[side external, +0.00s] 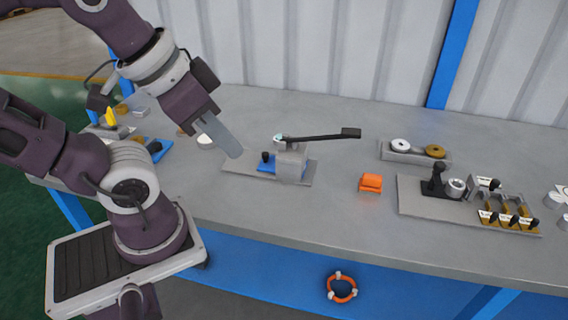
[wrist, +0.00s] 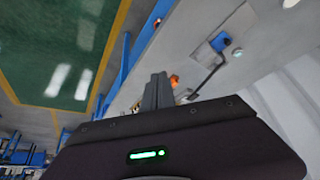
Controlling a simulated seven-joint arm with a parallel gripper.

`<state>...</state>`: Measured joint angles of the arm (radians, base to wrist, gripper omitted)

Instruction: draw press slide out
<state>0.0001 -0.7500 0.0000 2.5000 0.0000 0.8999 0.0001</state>
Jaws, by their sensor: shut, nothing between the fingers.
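The press stands on a grey base plate (side external: 240,165) in the middle of the bench in the side view, with a grey block body (side external: 292,160) and a long black lever (side external: 325,136) reaching to the right. Its blue slide (side external: 267,163) with a black knob (side external: 265,156) is at the left of the body. How far the slide sits inside the body I cannot tell. My gripper (side external: 234,150) is shut and empty, above and to the left of the press, apart from it. In the wrist view the shut fingers (wrist: 158,88) show, with the blue slide (wrist: 220,41) beyond them.
An orange block (side external: 371,183) lies right of the press. Farther right are a tray with two round parts (side external: 415,153) and a fixture plate (side external: 420,203) with several labelled pieces. Small items lie at the left behind my arm. Bench around the press is mostly clear.

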